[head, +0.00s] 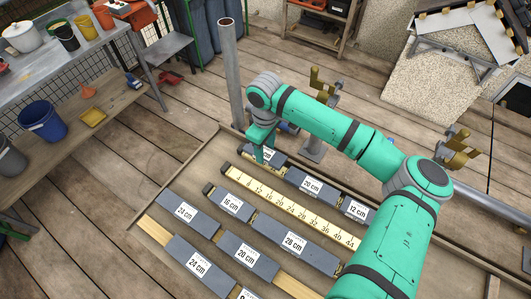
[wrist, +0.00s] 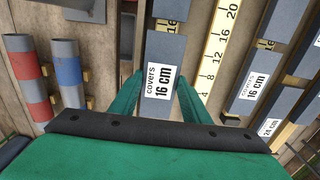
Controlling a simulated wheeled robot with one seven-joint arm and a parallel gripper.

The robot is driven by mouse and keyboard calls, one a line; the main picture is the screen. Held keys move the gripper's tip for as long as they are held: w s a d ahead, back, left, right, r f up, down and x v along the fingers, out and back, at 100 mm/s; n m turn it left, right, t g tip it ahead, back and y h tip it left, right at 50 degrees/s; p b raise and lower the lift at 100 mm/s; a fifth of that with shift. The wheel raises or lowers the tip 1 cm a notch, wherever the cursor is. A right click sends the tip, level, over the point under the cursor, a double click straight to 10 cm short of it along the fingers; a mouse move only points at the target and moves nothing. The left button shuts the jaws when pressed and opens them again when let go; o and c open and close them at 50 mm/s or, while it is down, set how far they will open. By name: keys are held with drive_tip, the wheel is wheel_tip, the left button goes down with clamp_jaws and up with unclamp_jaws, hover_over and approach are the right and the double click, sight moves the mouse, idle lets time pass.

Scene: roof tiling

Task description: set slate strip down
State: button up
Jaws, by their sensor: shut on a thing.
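My gripper (wrist: 158,92) has its two green fingers on either side of a dark grey slate strip (wrist: 160,48) with a white label reading "covers 16 cm". In the head view my gripper (head: 263,140) points down at the far left end of the back row, and the held strip (head: 278,159) is partly hidden by it. The strip lies roughly in line with that row, beside the yellow ruler (head: 290,210). I cannot tell whether it touches the surface below. A 20 cm strip (head: 311,187) and a 12 cm strip (head: 355,210) lie further along that row.
Several labelled strips, including a 16 cm strip (head: 229,203) and a 28 cm strip (head: 295,246), lie in rows nearer the front. A grey upright pipe (head: 230,75) stands behind my gripper. Red-and-blue banded tubes (wrist: 22,75) lie left in the wrist view.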

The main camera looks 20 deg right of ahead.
sight(266, 153)
drive_tip(key=shift+f, duration=1.2)
drive_tip(key=shift+f, duration=0.2)
drive_tip(key=shift+s+f, duration=0.1)
drive_tip(key=shift+s+f, duration=0.1)
drive_tip(key=shift+f, duration=0.25)
drive_tip(key=o, duration=1.2)
drive_tip(key=shift+f, duration=0.1)
drive_tip(key=shift+r, duration=0.6)
wheel_tip(266, 153, up, 12)
drive_tip(key=shift+r, duration=0.2)
